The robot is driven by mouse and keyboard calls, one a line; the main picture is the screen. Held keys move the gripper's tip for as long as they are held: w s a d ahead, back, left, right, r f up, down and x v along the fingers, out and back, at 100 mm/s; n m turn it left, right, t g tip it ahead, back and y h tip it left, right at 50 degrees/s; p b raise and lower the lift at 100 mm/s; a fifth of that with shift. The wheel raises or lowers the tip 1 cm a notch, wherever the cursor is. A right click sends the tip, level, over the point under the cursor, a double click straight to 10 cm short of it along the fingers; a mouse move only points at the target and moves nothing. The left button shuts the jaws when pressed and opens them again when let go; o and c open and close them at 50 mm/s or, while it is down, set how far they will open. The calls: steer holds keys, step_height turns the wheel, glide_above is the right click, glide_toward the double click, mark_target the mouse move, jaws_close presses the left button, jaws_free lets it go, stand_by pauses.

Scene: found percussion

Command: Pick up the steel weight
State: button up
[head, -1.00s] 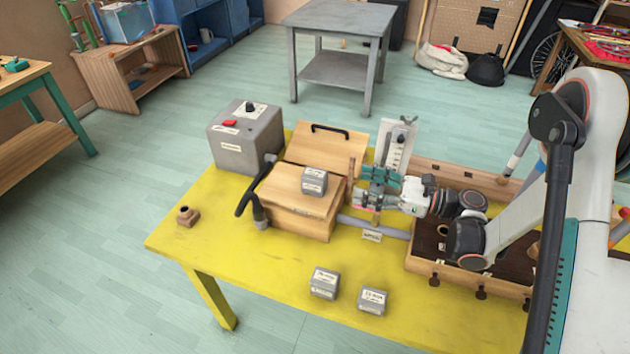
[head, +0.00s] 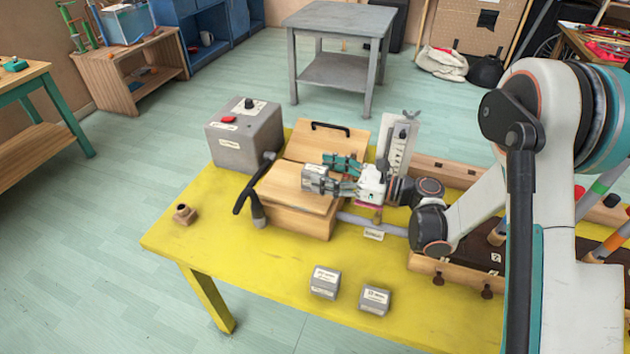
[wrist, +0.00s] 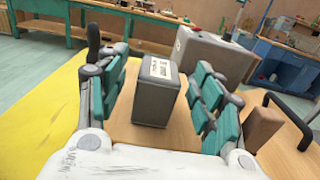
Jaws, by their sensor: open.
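A grey steel weight (head: 314,180) with a white label sits on top of the light wooden box (head: 290,222). In the wrist view the weight (wrist: 157,90) stands upright between my gripper's (wrist: 165,88) teal-padded fingers, with visible gaps on both sides. In the head view my gripper (head: 338,178) reaches in from the right, its fingers level with the weight and partly overlapping it. The jaws are open and the weight still rests on the wood. Two similar grey weights, one on the left (head: 325,282) and one on the right (head: 374,299), sit at the table's front.
The yellow table (head: 215,235) holds a grey control box (head: 245,140), a black-handled lever (head: 254,195) and a small brown nut-like block (head: 184,214). A white scale plate (head: 402,140) stands behind my wrist. An open wooden case lies at the right. The table's left front is clear.

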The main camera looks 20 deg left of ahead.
mark_target(315, 169)
steer(key=a+b, duration=0.1)
steer(key=a, duration=0.2)
steer(key=shift+w+a+f, duration=0.1)
steer(key=shift+a+f, duration=0.05)
jaws_close()
steer(key=shift+r, duration=0.25)
